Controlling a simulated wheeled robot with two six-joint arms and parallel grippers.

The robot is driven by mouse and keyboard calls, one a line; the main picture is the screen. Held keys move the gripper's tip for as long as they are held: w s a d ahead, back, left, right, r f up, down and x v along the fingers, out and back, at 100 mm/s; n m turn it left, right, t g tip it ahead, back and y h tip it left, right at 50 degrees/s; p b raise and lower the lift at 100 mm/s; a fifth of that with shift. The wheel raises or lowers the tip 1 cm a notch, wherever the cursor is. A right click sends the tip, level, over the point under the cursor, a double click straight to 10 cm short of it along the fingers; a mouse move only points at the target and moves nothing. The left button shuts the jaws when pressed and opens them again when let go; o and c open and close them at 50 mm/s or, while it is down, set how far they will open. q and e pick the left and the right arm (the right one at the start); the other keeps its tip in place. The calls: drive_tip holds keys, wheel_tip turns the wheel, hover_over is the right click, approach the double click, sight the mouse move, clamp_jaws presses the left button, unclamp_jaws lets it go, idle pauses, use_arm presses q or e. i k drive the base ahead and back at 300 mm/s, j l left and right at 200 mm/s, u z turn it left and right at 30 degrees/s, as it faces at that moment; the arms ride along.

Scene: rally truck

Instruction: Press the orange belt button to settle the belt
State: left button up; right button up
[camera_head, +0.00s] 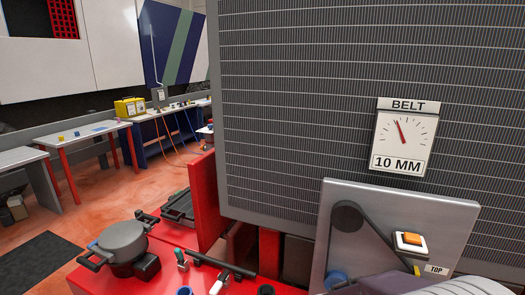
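The orange belt button (412,239) sits in a white square frame on a tilted grey panel (455,212) at the lower right. A dark belt (372,240) runs down the panel from a dark round pulley (347,216) beside the button. A blue round part (336,279) shows at the panel's lower left. A white gauge (403,138) marked BELT and 10 MM hangs above, its needle leaning a little left of upright. Neither of my grippers can be made out. A grey rounded shape at the bottom right hides the panel's lower part.
A large dark ribbed radiator (310,100) stands behind the panel. A red surface (170,272) at the bottom carries a grey lidded pot-like part (122,240) and small levers. A small TOP label (437,269) is near the button. Work tables (90,130) and open floor lie to the left.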

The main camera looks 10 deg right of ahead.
sight(409, 237)
drive_tip(key=k+z, duration=0.1)
drive_tip(key=z, duration=1.45)
